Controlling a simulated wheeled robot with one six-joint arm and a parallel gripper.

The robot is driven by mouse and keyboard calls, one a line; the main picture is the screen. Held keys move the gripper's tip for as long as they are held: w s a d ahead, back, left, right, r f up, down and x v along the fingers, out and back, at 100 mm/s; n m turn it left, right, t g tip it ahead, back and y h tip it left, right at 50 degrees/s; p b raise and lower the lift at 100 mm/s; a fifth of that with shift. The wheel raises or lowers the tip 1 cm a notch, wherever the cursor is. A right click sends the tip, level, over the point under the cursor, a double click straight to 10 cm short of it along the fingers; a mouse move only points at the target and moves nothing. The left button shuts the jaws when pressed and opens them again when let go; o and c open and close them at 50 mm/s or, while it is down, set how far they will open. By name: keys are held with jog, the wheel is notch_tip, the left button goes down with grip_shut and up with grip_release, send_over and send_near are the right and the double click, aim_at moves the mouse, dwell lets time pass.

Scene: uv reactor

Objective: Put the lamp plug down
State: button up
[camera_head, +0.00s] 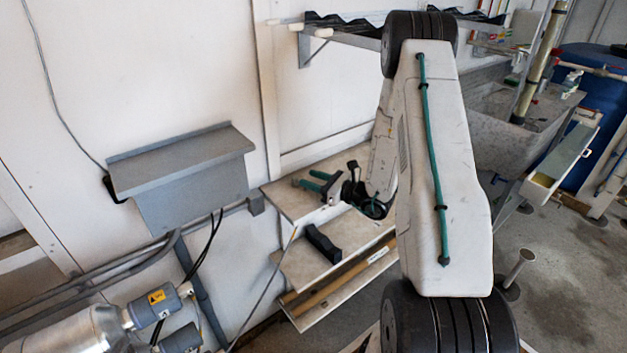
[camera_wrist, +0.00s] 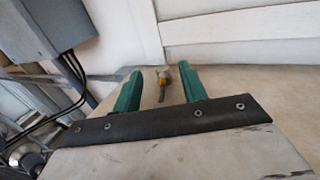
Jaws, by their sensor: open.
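The lamp plug (camera_wrist: 162,79), a small grey and yellow-orange piece with a short dark tail, shows in the wrist view. It appears to lie on the pale bench top (camera_wrist: 226,83). My gripper (camera_wrist: 160,67) is open, its two green fingers on either side of the plug with visible gaps to both. In the head view my gripper (camera_head: 309,179) is low over the upper level of the bench (camera_head: 287,198). I cannot make out the plug in the head view. Whether its underside fully rests on the surface is hard to tell.
A dark block (camera_head: 322,243) sits on the lower step of the bench. A grey box (camera_head: 190,180) is on the wall at left, with pipes and cables below. A stone-like sink (camera_head: 510,125) and blue barrel (camera_head: 590,95) stand at right. The wall is close behind the bench.

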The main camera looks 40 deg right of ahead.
jog(key=v, duration=1.2)
jog(key=s+a+r+n+g+y, duration=0.3)
jog(key=a+r+n+g, duration=0.5)
jog(key=a, duration=0.4)
jog(key=s+a+r+n+g+y, duration=0.2)
jog(key=s+a+r+n+g, duration=0.2)
jog(key=a+r+n+g, duration=0.5)
jog(key=s+a+r+n+t+h, duration=0.1)
jog(key=s+r+n+h, duration=0.3)
jog(key=s+n+h, duration=0.2)
jog(key=s+a+r+n+t+h, duration=0.1)
jog(key=s+a+r+n+h, duration=0.1)
jog(key=s+r+n+h, duration=0.2)
jog(key=s+n+h, duration=0.2)
jog(key=s+n, duration=0.2)
jog(key=s, duration=0.2)
jog(key=shift+s+r, duration=0.2)
jog(key=shift+s, duration=0.15)
